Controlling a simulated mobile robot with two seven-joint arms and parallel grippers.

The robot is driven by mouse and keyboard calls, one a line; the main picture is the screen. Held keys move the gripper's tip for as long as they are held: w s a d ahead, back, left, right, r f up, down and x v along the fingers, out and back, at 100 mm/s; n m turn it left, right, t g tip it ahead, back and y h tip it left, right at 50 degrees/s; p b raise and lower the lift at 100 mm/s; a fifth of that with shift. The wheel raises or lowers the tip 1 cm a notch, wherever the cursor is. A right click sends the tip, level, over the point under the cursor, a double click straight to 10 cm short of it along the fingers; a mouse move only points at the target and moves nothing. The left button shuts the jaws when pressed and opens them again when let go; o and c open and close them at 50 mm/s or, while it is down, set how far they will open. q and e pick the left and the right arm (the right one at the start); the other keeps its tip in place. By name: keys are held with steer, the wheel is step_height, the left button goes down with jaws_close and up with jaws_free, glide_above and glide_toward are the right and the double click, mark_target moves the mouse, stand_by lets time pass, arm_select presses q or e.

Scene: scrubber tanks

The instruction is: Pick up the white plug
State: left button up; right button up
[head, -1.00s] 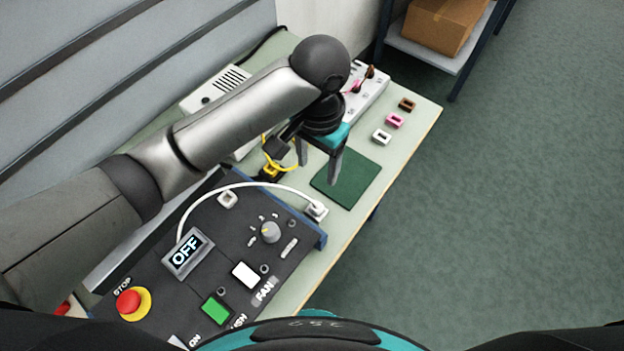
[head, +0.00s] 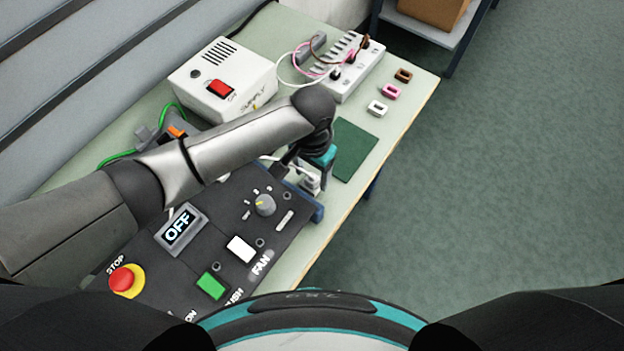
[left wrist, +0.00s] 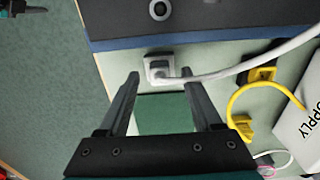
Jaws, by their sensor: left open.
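The white plug (left wrist: 162,71) sits in a small light square socket beside the blue edge of the control panel, with a white cable running off to the right in the left wrist view. In the head view the plug (head: 310,182) is partly covered by my left gripper (head: 308,176). My left gripper is open; in the left wrist view its two fingertips (left wrist: 160,80) lie either side of the plug, with nothing held. A dark and teal part at that view's upper left looks like my right gripper (left wrist: 22,9); its jaws are too small to read.
The control panel (head: 190,275) has a knob, buttons and a red stop. Beyond are a green mat (head: 354,150), a supply box (head: 222,75), a white socket strip (head: 350,75), and white (head: 377,108), pink (head: 391,92) and brown (head: 403,75) blocks. Open floor lies right.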

arm_select(q)
steer(key=shift+f, duration=0.45)
steer(key=shift+c, duration=0.2)
jaws_close()
